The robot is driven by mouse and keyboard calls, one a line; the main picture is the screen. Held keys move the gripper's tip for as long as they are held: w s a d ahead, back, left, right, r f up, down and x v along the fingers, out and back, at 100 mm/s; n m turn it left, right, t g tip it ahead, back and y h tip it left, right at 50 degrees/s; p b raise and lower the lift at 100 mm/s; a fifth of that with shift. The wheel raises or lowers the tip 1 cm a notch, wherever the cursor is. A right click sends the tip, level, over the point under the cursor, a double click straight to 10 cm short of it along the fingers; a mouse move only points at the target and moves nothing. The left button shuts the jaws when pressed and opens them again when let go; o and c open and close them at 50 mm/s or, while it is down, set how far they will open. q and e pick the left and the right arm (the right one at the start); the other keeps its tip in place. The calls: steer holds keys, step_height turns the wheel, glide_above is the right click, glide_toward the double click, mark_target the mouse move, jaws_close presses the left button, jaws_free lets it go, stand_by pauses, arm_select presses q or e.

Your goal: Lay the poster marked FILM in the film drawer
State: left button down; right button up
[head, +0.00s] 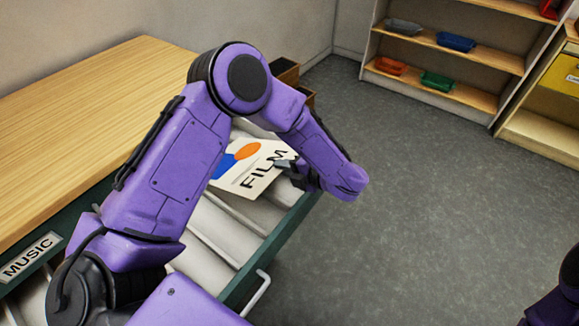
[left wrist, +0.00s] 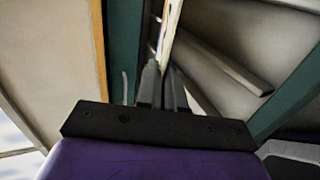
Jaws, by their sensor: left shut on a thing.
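The poster marked FILM (head: 243,172) is a white sheet with blue and orange shapes. My left gripper (head: 284,164) is shut on its right edge and holds it over an open drawer (head: 265,247). In the left wrist view the poster (left wrist: 171,28) shows nearly edge-on, between the fingers of the left gripper (left wrist: 161,72). The drawer has a green front, a metal handle and pale slanted dividers inside. I cannot read a label on this drawer. My left arm hides part of the poster and drawer. My right gripper is not in view.
A MUSIC label (head: 31,257) is on the green cabinet face at lower left, under a wooden top (head: 85,110). A shelf (head: 450,60) with coloured trays stands at the back, with a yellow bin (head: 562,75) at far right. The grey floor (head: 430,200) is clear.

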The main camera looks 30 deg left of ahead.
arm_select(q)
steer(key=shift+a+f, duration=0.3)
steer(key=shift+f, duration=0.2)
steer(key=c, duration=0.8)
jaws_free()
steer(key=p+v, duration=0.2)
steer(key=v, duration=0.7)
steer(key=shift+r, duration=0.15)
